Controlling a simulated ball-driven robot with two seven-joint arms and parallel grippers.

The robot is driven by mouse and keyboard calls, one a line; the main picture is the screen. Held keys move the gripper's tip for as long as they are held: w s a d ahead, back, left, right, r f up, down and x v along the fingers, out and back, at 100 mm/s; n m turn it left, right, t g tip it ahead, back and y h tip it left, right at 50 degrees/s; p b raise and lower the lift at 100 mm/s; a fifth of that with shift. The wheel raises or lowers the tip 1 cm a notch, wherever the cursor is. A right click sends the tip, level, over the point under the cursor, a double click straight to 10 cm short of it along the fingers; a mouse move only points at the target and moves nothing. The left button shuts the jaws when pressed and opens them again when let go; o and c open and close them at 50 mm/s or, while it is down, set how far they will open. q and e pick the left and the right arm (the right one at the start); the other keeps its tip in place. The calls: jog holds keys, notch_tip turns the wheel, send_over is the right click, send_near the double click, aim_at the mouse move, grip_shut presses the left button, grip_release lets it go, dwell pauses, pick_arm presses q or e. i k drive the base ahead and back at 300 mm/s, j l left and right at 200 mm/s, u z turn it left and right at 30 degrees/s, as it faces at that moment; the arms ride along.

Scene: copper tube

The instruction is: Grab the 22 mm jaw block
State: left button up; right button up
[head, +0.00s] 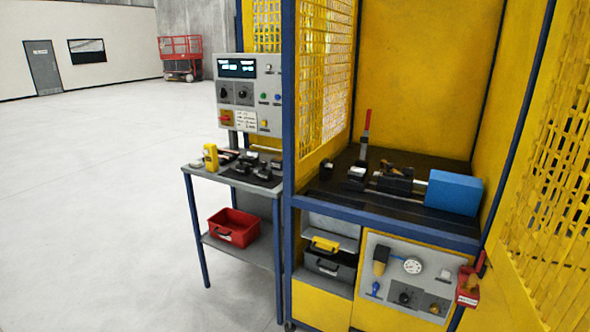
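Several small dark and grey blocks lie on a dark mat on the grey side table (232,181), left of the yellow cage. One block (240,170) is near the front of the mat and another block (263,172) is to its right. They look like jaw blocks, but any size markings are too small to read, so I cannot tell which is the 22 mm one. Neither of my grippers is in view.
A control box (250,93) stands behind the side table, and a yellow object (210,157) is at the table's left. A red bin (234,228) sits on the lower shelf. The cage holds a bench machine with a blue block (453,192). Open floor lies left.

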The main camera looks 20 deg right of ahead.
aim_at(356, 175)
jog(key=i+z, duration=0.35)
jog(key=z, duration=0.15)
jog(key=i+j+z, duration=0.2)
jog(key=z, duration=0.25)
jog(key=i+j+z, duration=0.3)
jog(key=z, duration=0.2)
jog(key=i+j+z, duration=0.3)
jog(key=z, duration=0.2)
jog(key=i+j+z, duration=0.1)
jog(key=j+z, duration=0.35)
jog(key=j, duration=0.1)
